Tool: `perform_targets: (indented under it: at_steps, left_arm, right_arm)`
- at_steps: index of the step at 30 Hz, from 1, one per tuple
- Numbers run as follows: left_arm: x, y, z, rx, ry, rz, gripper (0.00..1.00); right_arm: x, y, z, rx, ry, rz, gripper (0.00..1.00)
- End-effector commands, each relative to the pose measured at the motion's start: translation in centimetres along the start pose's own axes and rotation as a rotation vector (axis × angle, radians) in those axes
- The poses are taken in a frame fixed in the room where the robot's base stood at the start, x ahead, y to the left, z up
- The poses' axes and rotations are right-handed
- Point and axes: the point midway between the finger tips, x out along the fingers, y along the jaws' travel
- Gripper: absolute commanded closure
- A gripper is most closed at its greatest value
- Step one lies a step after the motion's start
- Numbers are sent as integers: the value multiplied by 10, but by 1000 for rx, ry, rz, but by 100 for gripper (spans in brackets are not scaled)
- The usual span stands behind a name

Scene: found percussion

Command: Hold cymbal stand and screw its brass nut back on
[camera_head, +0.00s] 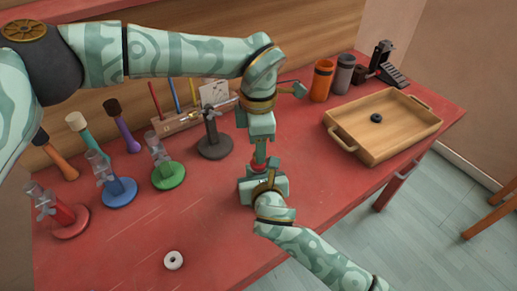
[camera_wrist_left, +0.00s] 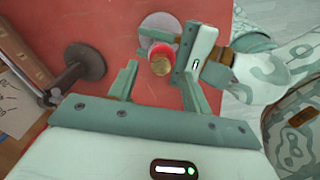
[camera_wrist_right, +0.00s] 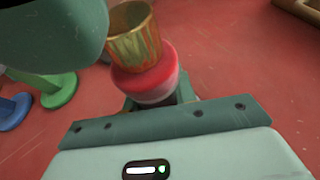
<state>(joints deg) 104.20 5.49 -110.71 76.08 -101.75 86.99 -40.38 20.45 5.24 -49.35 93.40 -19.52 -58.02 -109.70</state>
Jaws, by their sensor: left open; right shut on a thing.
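The brass nut (camera_wrist_left: 160,66) sits over the red felt (camera_wrist_right: 143,84) at the top of the cymbal stand; it shows larger in the right wrist view (camera_wrist_right: 136,32). I cannot tell whether its thread is engaged. My right gripper (camera_head: 262,186) is shut on the stand just below the felt. The stand's pale round base (camera_wrist_left: 156,24) shows beyond it in the left wrist view; my grippers hide most of the stand in the head view. My left gripper (camera_head: 260,157) points down from above, open, with its fingers (camera_wrist_left: 161,78) apart on either side of the nut.
A white ring (camera_head: 173,260) lies on the red table (camera_head: 130,215). Stands with red (camera_head: 70,222), blue (camera_head: 120,192), green (camera_head: 168,176) and grey (camera_head: 214,147) bases are at left. A wooden tray (camera_head: 400,137) with a black ring (camera_head: 376,118) is at right, near an orange cup (camera_head: 321,82).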

Motion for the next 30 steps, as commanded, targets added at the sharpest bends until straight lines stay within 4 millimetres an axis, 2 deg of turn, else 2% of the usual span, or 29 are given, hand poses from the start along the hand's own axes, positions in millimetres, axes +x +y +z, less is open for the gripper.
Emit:
perform_targets:
  at_steps: [6,12,17,25,26,27,28,30]
  left_arm:
    - [-49,1,0,-1,-1,3,51]
    - [-79,1,0,0,-1,1,51]
    - [-89,0,0,1,-1,1,51]
    - [-90,0,0,1,-1,0,51]
    - [-89,0,0,1,-1,0,51]
    - [-89,0,0,1,-1,0,51]
    - [-89,0,0,1,-1,0,51]
    - [-89,0,0,1,0,0,51]
  right_arm:
    - [0,0,0,0,1,0,100]
    - [0,0,0,0,1,0,100]
    - [0,0,0,0,1,0,100]
    - [0,0,0,0,1,0,100]
    - [0,0,0,0,1,0,65]
    - [0,0,0,0,1,0,54]
    - [0,0,0,0,1,0,48]
    - [0,0,0,0,1,0,48]
